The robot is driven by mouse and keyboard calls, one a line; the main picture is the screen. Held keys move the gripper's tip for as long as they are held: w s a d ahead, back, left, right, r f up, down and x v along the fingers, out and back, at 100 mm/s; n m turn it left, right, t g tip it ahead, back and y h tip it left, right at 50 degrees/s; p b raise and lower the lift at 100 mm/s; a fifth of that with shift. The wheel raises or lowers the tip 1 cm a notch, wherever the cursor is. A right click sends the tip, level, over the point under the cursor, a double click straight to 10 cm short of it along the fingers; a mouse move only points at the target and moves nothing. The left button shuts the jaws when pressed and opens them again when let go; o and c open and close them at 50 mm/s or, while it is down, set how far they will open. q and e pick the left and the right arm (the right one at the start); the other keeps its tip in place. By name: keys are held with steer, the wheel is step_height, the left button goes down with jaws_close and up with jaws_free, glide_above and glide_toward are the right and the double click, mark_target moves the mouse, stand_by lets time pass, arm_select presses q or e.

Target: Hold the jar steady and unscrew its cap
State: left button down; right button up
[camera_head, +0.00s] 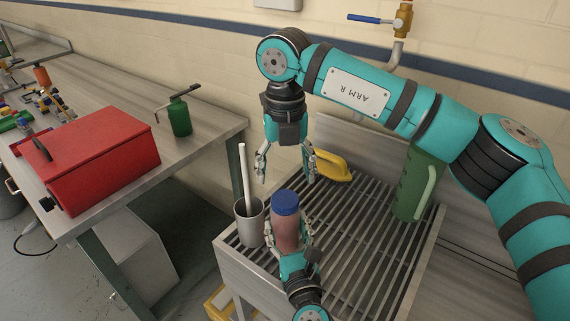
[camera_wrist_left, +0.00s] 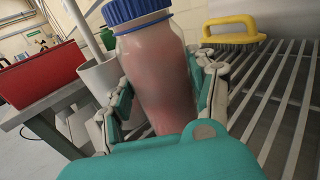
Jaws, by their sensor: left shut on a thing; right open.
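A grey cup (camera_head: 249,229) with a white stick (camera_head: 245,178) stands close left of the jar. A yellow brush (camera_head: 334,168) and a green jug (camera_head: 415,185) are behind on the slatted rack (camera_head: 360,240). A red toolbox (camera_head: 95,157) and green oil can (camera_head: 180,117) are on the left bench.

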mark_target(285, 198)
step_height(285, 198, down, 6)
steer(key=shift+f, duration=0.25)
steer(key=c, duration=1.2)
steer(key=n, duration=0.6)
steer(key=shift+d+n, duration=0.1)
steer(key=shift+n, duration=0.3)
steer(key=o, duration=1.2)
steer(key=shift+o, duration=0.2)
steer(key=shift+r, duration=0.15)
